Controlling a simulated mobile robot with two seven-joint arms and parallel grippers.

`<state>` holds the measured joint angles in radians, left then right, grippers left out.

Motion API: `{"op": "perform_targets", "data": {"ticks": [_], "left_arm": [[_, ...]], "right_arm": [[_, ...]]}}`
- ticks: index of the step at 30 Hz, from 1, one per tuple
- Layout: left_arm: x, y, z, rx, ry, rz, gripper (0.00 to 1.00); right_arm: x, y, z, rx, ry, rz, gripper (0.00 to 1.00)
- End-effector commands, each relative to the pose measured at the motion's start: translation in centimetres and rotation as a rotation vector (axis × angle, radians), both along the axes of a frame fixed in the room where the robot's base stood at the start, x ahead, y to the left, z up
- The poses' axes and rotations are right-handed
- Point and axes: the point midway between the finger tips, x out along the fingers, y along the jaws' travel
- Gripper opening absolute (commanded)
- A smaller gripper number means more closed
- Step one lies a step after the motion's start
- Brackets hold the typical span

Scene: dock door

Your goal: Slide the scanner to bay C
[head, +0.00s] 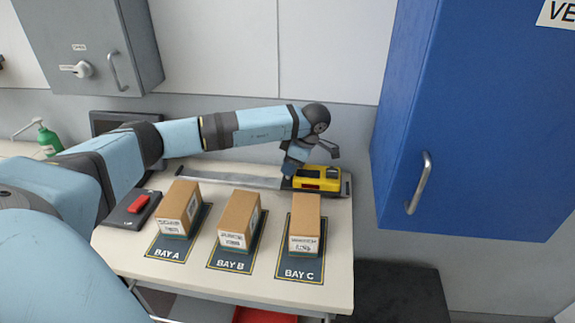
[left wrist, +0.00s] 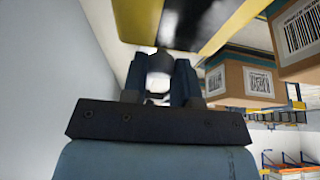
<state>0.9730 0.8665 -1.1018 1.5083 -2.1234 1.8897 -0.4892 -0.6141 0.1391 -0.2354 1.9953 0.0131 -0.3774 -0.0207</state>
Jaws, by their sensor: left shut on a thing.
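The yellow and black scanner (head: 320,180) sits near the right end of the grey rail (head: 225,179) at the back of the table, behind the carton at bay C (head: 300,274). My left gripper (head: 291,170) is down at the scanner's left side and shut on it; the arm partly hides the contact. In the left wrist view the gripper's fingers (left wrist: 160,85) close on a pale part, and the scanner's yellow body (left wrist: 226,24) is just beyond them. My right gripper is not in view.
Cartons stand on bay A (head: 178,210), bay B (head: 238,221) and bay C (head: 305,216), in front of the rail. A dark device with a red part (head: 137,203) lies at the left. A blue cabinet (head: 470,110) hangs at the right.

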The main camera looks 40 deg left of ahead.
Motion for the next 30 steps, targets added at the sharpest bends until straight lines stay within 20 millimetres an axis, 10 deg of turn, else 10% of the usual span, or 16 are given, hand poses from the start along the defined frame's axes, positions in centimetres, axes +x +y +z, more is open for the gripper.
{"op": "perform_targets", "data": {"ticks": [15,16,19,30], "left_arm": [[0.11,-0.38,-0.09,-0.003,0.0,-0.004,0.0],[0.11,-0.4,-0.09,-0.004,-0.001,-0.004,0.32],[0.12,-0.38,-0.09,-0.004,-0.001,-0.004,0.52],[0.35,-0.73,0.77,-0.004,-0.003,-0.004,0.52]], "right_arm": [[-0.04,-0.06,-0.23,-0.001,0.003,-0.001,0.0],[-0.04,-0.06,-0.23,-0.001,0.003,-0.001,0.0],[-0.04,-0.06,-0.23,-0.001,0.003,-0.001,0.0],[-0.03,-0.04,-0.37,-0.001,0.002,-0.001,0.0]]}}
